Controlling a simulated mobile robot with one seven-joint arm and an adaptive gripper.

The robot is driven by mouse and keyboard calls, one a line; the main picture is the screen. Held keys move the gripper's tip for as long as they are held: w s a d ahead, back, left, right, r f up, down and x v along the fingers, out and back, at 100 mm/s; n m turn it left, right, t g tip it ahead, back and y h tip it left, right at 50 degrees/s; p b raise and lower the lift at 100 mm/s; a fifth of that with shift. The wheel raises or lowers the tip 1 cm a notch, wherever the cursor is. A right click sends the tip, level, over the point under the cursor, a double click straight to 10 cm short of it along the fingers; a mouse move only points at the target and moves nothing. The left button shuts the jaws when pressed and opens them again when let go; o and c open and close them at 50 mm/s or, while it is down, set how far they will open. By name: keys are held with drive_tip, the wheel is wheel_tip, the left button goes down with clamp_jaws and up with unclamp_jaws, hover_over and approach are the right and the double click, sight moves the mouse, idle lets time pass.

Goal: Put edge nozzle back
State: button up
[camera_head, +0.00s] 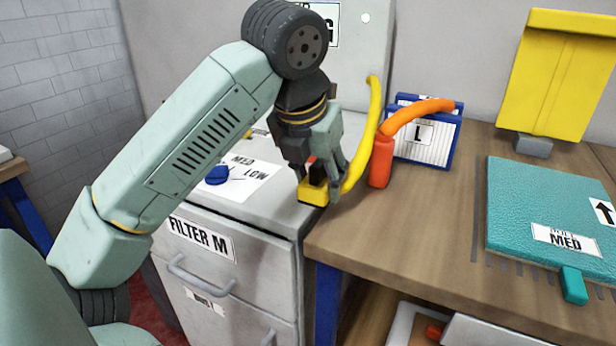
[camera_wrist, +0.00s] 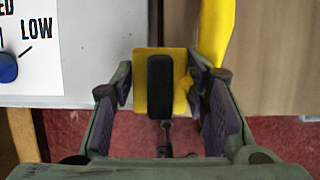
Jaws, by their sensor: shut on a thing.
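My gripper (camera_head: 318,174) is shut on a yellow nozzle (camera_head: 313,193) with a black part, at the front corner where the grey cabinet meets the wooden bench. In the wrist view the yellow nozzle (camera_wrist: 143,88) sits between both fingers, with its black strip (camera_wrist: 160,85) facing the camera and red floor beyond it. A yellow hose (camera_head: 372,125) curves down from the wall side to just right of the fingers; whether it joins the nozzle is hidden. An orange nozzle (camera_head: 381,162) with an orange hose stands upright to the right. No label names either nozzle.
The grey cabinet top (camera_head: 270,205) bears a blue knob (camera_head: 217,174) on a MED/LOW label. A blue-framed filter marked L (camera_head: 440,140) stands behind the orange nozzle. A teal MED pad (camera_head: 535,205) lies at right. The bench (camera_head: 420,215) is clear between them.

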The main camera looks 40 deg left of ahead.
sight(308, 185)
drive_tip(key=a, duration=0.1)
drive_tip(key=w+a, duration=0.2)
drive_tip(key=a, duration=0.1)
drive_tip(key=shift+f+p, duration=0.25)
drive_tip(key=shift+p, duration=0.1)
drive_tip(key=shift+f, duration=1.7)
drive_tip(key=shift+f, duration=0.1)
drive_tip(key=shift+f, duration=0.15)
drive_tip(key=o, duration=1.1)
